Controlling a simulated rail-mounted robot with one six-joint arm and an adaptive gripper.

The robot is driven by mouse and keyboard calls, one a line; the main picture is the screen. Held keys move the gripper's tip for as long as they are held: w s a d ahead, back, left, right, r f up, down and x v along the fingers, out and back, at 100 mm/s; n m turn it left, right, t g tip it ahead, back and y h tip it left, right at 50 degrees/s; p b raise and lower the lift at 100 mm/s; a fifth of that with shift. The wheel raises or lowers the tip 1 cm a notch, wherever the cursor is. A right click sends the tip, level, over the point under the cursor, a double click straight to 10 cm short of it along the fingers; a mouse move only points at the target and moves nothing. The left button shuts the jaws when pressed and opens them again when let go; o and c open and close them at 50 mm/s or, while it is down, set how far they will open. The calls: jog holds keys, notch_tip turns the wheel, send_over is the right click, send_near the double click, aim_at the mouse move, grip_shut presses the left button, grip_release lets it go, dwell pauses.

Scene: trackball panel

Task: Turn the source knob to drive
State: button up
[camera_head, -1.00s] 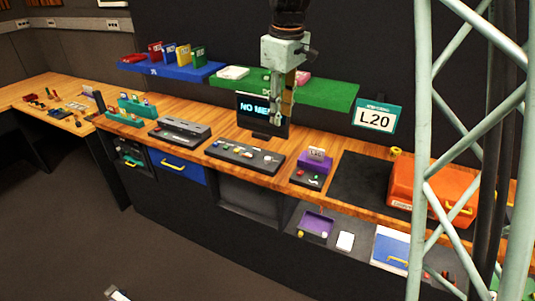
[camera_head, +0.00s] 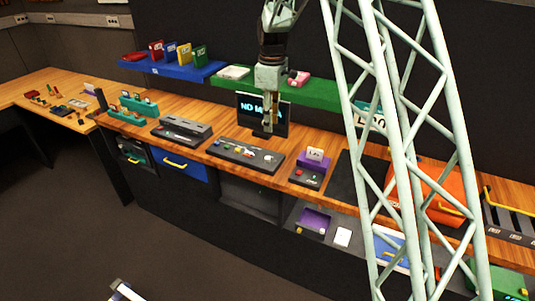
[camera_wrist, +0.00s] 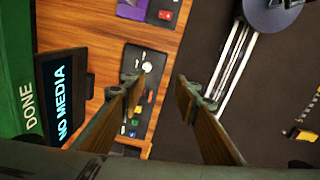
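The dark trackball panel (camera_head: 238,155) lies on the wooden bench in front of the monitor, with several small coloured controls on top. In the wrist view the panel (camera_wrist: 138,57) shows a white ball (camera_wrist: 147,67) and small yellow, orange, red, green and blue controls. I cannot tell which of these is the source knob; its label is too small to read. My gripper (camera_head: 269,128) points down above the right part of the panel, in front of the monitor. In the wrist view my gripper (camera_wrist: 164,83) is open and empty, its left fingertip overlapping the panel in view.
The monitor (camera_head: 250,105) reads "NO MEDIA" close behind. A green shelf (camera_head: 315,93) is above it. A purple card holder (camera_head: 314,163) stands to the right, and a grey device (camera_head: 181,132) to the left. Bare bench lies around the panel.

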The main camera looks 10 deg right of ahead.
jog(key=n+p, duration=0.2)
jog(key=p, duration=0.1)
send_over(268, 158)
notch_tip(268, 158, down, 8)
jog(key=shift+w+r+g, duration=0.2)
jog(key=shift+g, duration=0.1)
jog(key=shift+f, duration=0.1)
jog(key=shift+f+p, duration=0.65)
jog(key=shift+f, duration=6.15)
jog(key=shift+c, duration=0.9)
jog(key=c, duration=0.7)
